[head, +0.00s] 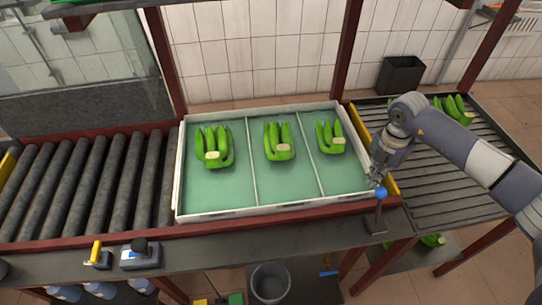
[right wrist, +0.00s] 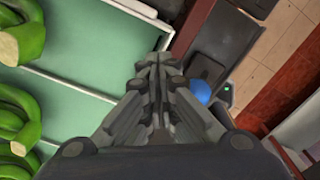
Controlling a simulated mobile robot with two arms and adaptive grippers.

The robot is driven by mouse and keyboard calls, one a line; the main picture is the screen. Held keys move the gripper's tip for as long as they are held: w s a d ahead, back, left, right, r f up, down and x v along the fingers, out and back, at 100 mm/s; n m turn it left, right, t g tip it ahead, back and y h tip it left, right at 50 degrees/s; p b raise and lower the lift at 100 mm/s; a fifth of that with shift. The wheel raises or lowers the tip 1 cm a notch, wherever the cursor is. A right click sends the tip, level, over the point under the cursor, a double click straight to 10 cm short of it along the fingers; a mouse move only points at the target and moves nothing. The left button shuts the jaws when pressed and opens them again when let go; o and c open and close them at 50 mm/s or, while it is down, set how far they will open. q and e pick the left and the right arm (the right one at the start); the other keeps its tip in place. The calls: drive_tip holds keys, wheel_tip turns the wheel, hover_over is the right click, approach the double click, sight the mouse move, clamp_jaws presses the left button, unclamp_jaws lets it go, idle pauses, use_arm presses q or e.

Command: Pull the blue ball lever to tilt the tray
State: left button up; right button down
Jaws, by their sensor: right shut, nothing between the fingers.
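The blue ball lever (head: 381,193) stands upright on a dark base at the front right corner of the tray. Its blue ball (right wrist: 201,91) shows in the right wrist view, just right of my fingers and partly hidden by them. The tray (head: 248,217) is white-rimmed with a green floor and three compartments, with a bunch of green bananas (head: 278,140) in each. My right gripper (head: 375,181) is shut and empty, just above and beside the ball; I cannot tell whether it touches. In the right wrist view the gripper (right wrist: 156,68) points past the ball. My left gripper is out of view.
A roller conveyor (head: 75,190) lies left of the tray and a slatted rack (head: 440,200) lies right of it. Red posts rise behind the tray. On the front ledge are a grey device (head: 141,257) and a yellow-handled tool (head: 96,253). A bucket (head: 270,283) stands below.

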drive_tip(key=shift+f, duration=0.1)
drive_tip(key=shift+f+b, duration=1.15)
drive_tip(key=shift+f, duration=0.3)
drive_tip(key=shift+s, duration=0.1)
